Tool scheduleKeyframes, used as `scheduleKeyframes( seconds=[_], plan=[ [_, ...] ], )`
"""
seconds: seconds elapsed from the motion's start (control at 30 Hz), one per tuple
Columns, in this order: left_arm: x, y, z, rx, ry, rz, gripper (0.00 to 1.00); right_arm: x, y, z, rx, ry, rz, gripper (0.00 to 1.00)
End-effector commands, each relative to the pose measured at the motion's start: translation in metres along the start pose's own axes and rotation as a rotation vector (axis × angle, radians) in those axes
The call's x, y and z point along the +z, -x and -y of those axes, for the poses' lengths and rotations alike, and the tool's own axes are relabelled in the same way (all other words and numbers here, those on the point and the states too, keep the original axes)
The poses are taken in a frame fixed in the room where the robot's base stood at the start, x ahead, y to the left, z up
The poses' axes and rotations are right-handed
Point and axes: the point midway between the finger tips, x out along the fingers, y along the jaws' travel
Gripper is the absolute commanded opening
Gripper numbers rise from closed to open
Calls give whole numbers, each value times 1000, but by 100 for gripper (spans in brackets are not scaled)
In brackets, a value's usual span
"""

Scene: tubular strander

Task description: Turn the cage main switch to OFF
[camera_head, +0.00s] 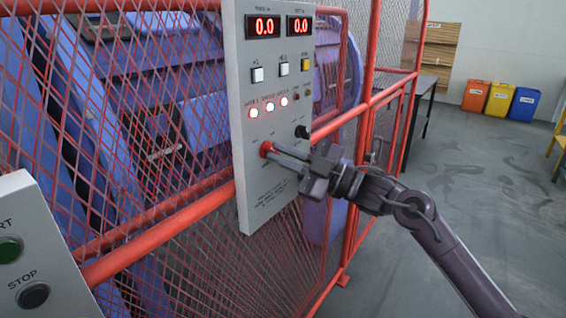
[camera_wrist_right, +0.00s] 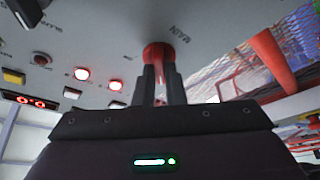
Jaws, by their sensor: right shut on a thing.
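The cage main switch is a red rotary knob (camera_head: 266,149) low on the grey control panel (camera_head: 262,200), left of a black knob (camera_head: 302,132). My right gripper (camera_head: 272,152) reaches in from the right with its fingertips at the red knob. In the right wrist view the two fingers (camera_wrist_right: 159,85) are shut on the red knob (camera_wrist_right: 157,52), next to the printed word "MAIN". The fingers hide part of the knob and some nearby lettering, so its exact pointing direction cannot be told. My left gripper is not in view.
A red mesh guard (camera_head: 110,130) stands behind the panel. A START/STOP box (camera_head: 35,250) is at lower left. Open floor (camera_head: 480,190) lies to the right.

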Motion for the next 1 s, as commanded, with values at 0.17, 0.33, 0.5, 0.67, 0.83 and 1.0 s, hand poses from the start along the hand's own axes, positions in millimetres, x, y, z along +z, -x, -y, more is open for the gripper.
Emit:
scheduleKeyframes(
  seconds=[0.17,0.33,0.5,0.67,0.83,1.0],
  plan=[
    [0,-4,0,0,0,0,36,2,0,1,-14,28,3,0],
    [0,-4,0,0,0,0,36,1,0,1,-17,35,3,0],
    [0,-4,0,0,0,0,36,1,0,1,-17,35,3,0],
    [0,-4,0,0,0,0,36,1,0,1,-17,34,3,18],
    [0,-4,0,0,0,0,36,1,0,0,-16,34,2,32],
    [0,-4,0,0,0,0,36,0,0,0,-15,34,1,32]
  ],
)
